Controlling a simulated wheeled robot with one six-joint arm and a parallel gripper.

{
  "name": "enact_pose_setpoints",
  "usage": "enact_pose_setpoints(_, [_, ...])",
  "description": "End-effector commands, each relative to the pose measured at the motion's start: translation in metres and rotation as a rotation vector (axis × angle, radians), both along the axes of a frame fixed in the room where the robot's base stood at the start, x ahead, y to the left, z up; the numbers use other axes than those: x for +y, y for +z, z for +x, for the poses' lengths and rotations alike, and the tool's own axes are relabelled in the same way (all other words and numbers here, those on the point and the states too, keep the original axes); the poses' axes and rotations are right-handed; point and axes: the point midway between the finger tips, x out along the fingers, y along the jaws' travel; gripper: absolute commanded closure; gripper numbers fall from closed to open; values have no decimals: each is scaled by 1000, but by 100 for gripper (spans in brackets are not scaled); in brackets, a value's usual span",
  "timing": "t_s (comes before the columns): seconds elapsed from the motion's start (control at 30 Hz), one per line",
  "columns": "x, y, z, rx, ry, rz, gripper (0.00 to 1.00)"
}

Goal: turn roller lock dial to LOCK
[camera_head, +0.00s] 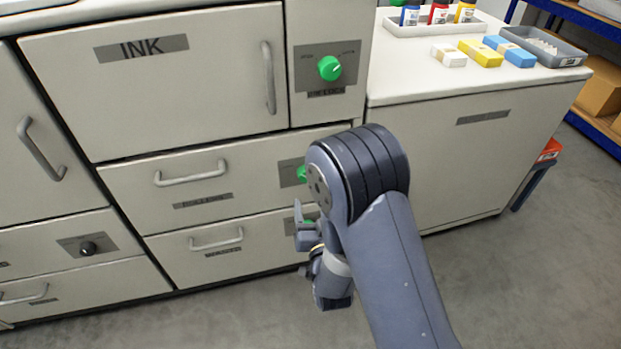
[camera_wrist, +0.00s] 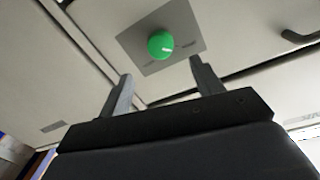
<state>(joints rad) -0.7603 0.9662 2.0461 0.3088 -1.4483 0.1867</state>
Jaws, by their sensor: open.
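The roller lock dial appears to be the green knob (camera_head: 302,173) beside the middle drawer, partly hidden behind my arm in the head view. My gripper (camera_head: 301,225) is low in front of the cabinet, by the lower drawer. In the wrist view, a green dial (camera_wrist: 160,45) on a grey plate lies beyond my open, empty fingers (camera_wrist: 164,86), apart from them. It is likely the same dial, but I cannot be sure. Its white pointer mark points right in that view; the plate's lettering is too small to read.
Another green dial (camera_head: 330,68) is on the upper panel, right of the INK door (camera_head: 150,75). A black knob (camera_head: 88,248) is at lower left. Drawer handles (camera_head: 191,173) stick out. The right counter (camera_head: 410,75) holds bottles, boxes and a grey tray (camera_head: 543,46). Floor in front is clear.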

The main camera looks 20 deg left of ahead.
Motion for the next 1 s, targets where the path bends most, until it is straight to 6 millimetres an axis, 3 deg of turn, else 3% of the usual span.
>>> enact_pose_setpoints(0.3, [25, 0, 54, -2, -3, 1, 38])
enact_pose_setpoints(0.5, [35, 0, 75, -1, -1, 0, 38])
enact_pose_setpoints(0.9, [39, 0, 82, 1, -1, -1, 38])
enact_pose_setpoints(1.0, [39, 0, 82, 1, -1, -1, 45])
